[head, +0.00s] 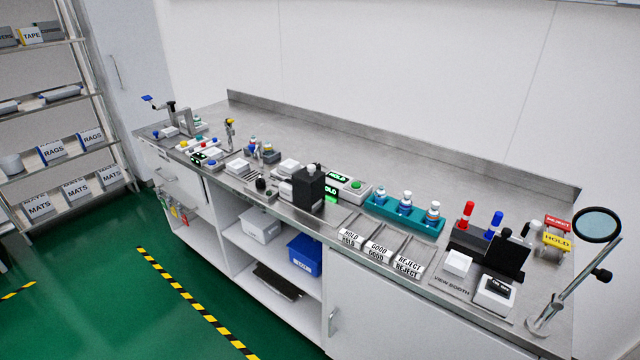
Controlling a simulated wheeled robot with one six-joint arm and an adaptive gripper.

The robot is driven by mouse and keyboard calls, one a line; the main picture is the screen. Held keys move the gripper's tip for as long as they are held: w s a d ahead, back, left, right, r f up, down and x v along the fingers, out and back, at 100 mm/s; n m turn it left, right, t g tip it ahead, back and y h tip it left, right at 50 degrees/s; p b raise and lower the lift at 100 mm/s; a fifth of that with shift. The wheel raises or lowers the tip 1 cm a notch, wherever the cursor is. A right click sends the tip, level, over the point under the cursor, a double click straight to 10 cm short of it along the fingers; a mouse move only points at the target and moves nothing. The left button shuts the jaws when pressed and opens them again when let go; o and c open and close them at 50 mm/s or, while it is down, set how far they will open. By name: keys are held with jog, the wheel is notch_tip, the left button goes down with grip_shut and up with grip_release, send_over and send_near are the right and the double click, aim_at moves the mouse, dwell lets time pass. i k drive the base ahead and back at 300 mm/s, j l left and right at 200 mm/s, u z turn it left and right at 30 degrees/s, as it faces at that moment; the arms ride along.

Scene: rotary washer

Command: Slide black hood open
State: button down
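A black upright box-shaped cover (308,188) stands near the front edge of the bench, about the middle of the picture, beside a green-lit HOLD display. A second black piece, an upright panel (506,255), stands at the right behind the VIEW BOOTH label. Either could be the black hood; I cannot tell which from this view. Whether the hood is open or shut is too small to make out. My gripper is not in view.
The steel bench (400,152) is bare along its back. A teal rack (403,214) holds several bottles. HOLD, GOOD and REJECT trays (378,250) line the front. A magnifier (597,225) rises at the right end. Green floor (130,310) is clear in front.

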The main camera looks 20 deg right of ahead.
aim_at(309, 183)
jog(key=i+j+z, duration=0.3)
jog(key=i+j, duration=0.15)
jog(key=j, duration=0.15)
jog(key=i+j+z, duration=0.35)
jog(key=j, duration=0.4)
jog(key=i+j+z, duration=0.15)
jog(key=j, duration=0.25)
jog(key=i, duration=0.1)
